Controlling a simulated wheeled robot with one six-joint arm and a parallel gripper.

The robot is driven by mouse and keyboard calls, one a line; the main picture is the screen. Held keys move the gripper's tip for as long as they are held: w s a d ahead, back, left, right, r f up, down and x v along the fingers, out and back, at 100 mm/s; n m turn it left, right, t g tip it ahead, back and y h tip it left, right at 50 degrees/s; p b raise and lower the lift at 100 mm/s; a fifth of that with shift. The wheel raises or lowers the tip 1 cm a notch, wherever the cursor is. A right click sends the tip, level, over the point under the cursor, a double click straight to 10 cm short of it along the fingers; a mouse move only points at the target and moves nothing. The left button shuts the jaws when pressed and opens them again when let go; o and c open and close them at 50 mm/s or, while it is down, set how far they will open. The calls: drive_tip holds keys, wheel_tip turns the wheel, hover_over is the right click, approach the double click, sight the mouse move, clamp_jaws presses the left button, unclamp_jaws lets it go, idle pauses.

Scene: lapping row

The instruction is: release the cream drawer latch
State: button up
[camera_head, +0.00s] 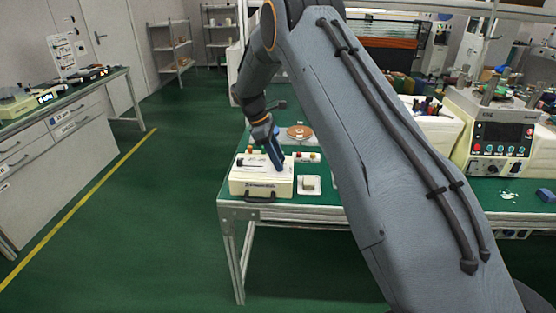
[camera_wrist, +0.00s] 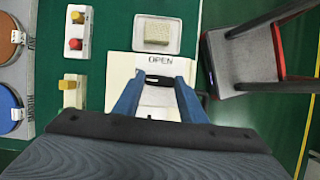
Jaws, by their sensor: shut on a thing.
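The cream drawer box (camera_head: 247,186) stands at the near left corner of the green bench, with a dark handle (camera_head: 260,198) on its front. My gripper (camera_head: 277,167) points down onto the top of the box. In the wrist view the box's cream top (camera_wrist: 122,68) carries the word OPEN. There, my gripper's blue fingers (camera_wrist: 160,82) are shut on a small dark latch piece (camera_wrist: 160,79) just below that word. The fingers and the wrist housing hide much of the box.
A white tray (camera_wrist: 139,47) with a beige block (camera_wrist: 157,33) lies beside the box. A red button (camera_wrist: 75,44) and a yellow button (camera_wrist: 69,83) stand nearby. The floor left of the bench (camera_head: 170,200) is clear.

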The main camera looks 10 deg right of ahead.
drive_tip(key=m+b, duration=0.1)
drive_tip(key=m+g+b, duration=0.1)
drive_tip(key=m+b, duration=0.1)
drive_tip(key=shift+w+d+f+m+y, duration=0.1)
drive_tip(key=shift+w+m+y, duration=0.1)
drive_tip(key=shift+m+y, duration=0.15)
drive_tip(key=m+y+b, duration=0.1)
drive_tip(key=m, duration=0.1)
drive_tip(key=m+g+b, duration=0.1)
drive_tip(key=m+b, duration=0.1)
drive_tip(key=m, duration=0.1)
drive_tip(key=shift+d+m+y, duration=0.15)
drive_tip(key=shift+m+y, duration=0.1)
drive_tip(key=shift+y, duration=0.1)
drive_tip(key=m+y, duration=0.1)
drive_tip(key=m, duration=0.1)
drive_tip(key=m+b, duration=0.1)
drive_tip(key=m, duration=0.1)
drive_tip(key=shift+d+g+y, duration=0.15)
drive_tip(key=shift+g+y, duration=0.25)
drive_tip(key=shift+d+m+y, duration=0.1)
drive_tip(key=shift+m+y, duration=0.5)
drive_tip(key=shift+m, duration=1.4)
drive_tip(key=o, duration=1.1)
drive_tip(key=shift+c, duration=0.2)
drive_tip(key=b+v, duration=0.2)
drive_tip(key=v, duration=0.6)
